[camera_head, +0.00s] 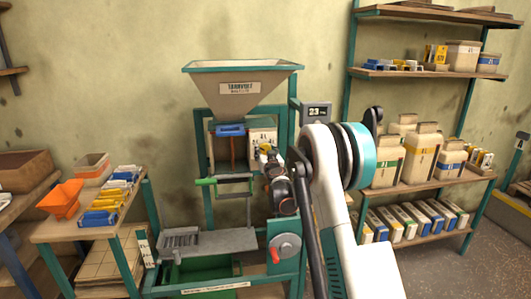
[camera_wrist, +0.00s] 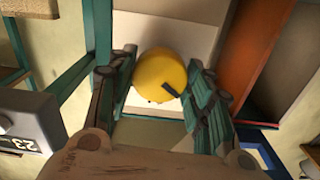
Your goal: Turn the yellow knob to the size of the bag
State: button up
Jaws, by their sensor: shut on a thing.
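The yellow knob (camera_head: 265,148) sits on a pale panel (camera_head: 258,135) at the right of the machine, below the hopper. In the wrist view the knob (camera_wrist: 158,72) is round, with a dark pointer mark on its lower right edge. My gripper (camera_wrist: 161,88) has one finger on each side of the knob and is shut on it. In the head view my gripper (camera_head: 272,159) partly covers the knob and the panel. The panel's markings are too small to read surely.
The hopper (camera_head: 240,88) is above, and a display (camera_head: 316,113) reading 23 is beside it. A green-handled bar (camera_head: 207,181) and a red-handled crank (camera_head: 285,248) stick out nearby. A table with an orange funnel (camera_head: 63,199) stands at left.

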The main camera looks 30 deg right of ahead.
jog(key=m+p, duration=0.1)
jog(key=m, duration=0.5)
jog(key=m+p, duration=0.1)
jog(key=m, duration=1)
jog(key=shift+m+p, duration=0.3)
jog(key=m, duration=0.5)
jog(key=shift+m, duration=0.3)
jog(key=o, duration=1.1)
